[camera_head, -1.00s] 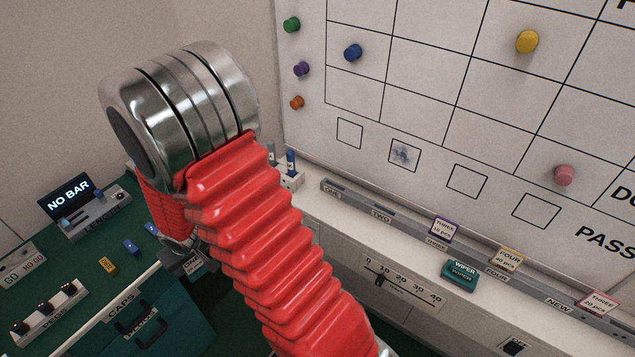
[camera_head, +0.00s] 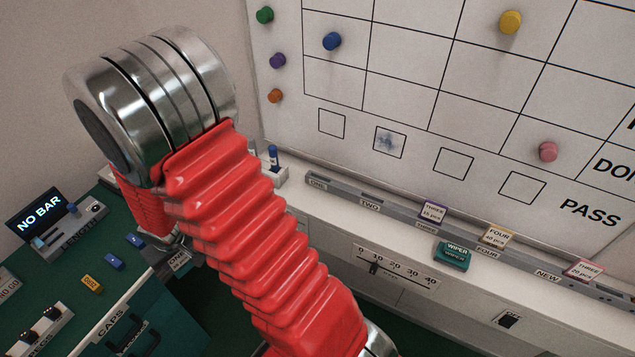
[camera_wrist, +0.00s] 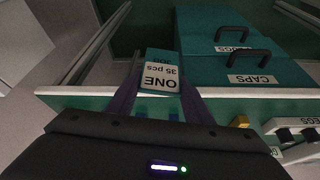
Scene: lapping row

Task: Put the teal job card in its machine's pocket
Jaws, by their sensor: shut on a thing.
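The teal job card (camera_wrist: 160,72) shows in the wrist view, its pale label reading "ONE 35 pcs" upside down. My gripper (camera_wrist: 160,92) is shut on it, with a dark finger along each side. The grey rail (camera_head: 400,213) under the whiteboard has labels ONE, TWO, THREE, FOUR and NEW. Cards stand at THREE (camera_head: 433,212), FOUR (camera_head: 497,236) and near NEW (camera_head: 584,269).
A teal wiper (camera_head: 453,256) lies on the white ledge before the rail. The green bench at left carries a "NO BAR" display (camera_head: 40,219), blue and orange blocks and a knobbed strip. Teal drawers with dark handles (camera_wrist: 243,49) are near the card in the wrist view.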

